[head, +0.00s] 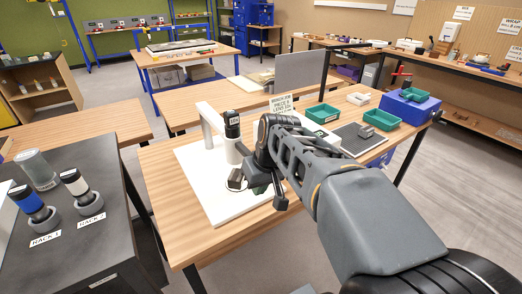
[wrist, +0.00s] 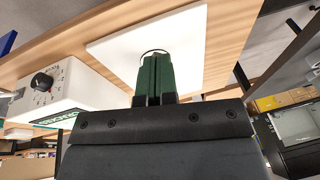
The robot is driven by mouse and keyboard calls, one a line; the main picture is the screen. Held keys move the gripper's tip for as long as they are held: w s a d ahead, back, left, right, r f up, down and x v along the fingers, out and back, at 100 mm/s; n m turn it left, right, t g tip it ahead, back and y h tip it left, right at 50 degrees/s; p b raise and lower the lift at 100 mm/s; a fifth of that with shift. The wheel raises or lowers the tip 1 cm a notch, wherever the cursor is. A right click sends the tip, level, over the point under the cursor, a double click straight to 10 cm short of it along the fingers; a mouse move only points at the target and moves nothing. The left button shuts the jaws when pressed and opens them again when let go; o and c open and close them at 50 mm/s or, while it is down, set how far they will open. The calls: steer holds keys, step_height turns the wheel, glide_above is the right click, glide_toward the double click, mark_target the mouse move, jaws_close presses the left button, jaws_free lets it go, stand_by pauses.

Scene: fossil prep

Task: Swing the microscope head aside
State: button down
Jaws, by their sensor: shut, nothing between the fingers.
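The microscope stands on a white base plate (head: 205,183) on the near wooden table. A white post and crossbar (head: 207,118) reach to its head, a white cylinder (head: 233,151) with a black labelled top (head: 232,124). The head is upright over the plate. A small dark item (head: 236,180) sits on the plate below it. My gripper (head: 260,188) is just right of the head and low over the plate, partly hidden by my arm. In the wrist view its green fingers (wrist: 156,62) are together and empty, with the white plate (wrist: 105,47) behind them.
A white box with a black knob (wrist: 41,82) is beside the plate in the wrist view. Green trays (head: 322,113), a dark mat (head: 362,139) and a blue machine (head: 408,108) are on the right. A grey bench (head: 105,262) with labelled racks is at left.

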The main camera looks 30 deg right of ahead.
steer(key=w+d+r+n+y, duration=0.1)
steer(key=w+d+r+y, duration=0.1)
steer(key=d+r, duration=0.3)
steer(key=w+d+r+n+t+y, duration=0.1)
steer(key=w+d+r, duration=0.4)
steer(key=d, duration=0.5)
steer(key=shift+w+n+y, duration=0.25)
steer(key=shift+n+y, duration=0.05)
steer(key=shift+y, duration=0.5)
steer(key=shift+a, duration=0.1)
steer(key=w+a+f+p, duration=0.1)
steer(key=w+a+f, duration=0.1)
steer(key=a+f, duration=0.6)
steer(key=shift+w+a, duration=0.35)
steer(key=shift+a, duration=0.2)
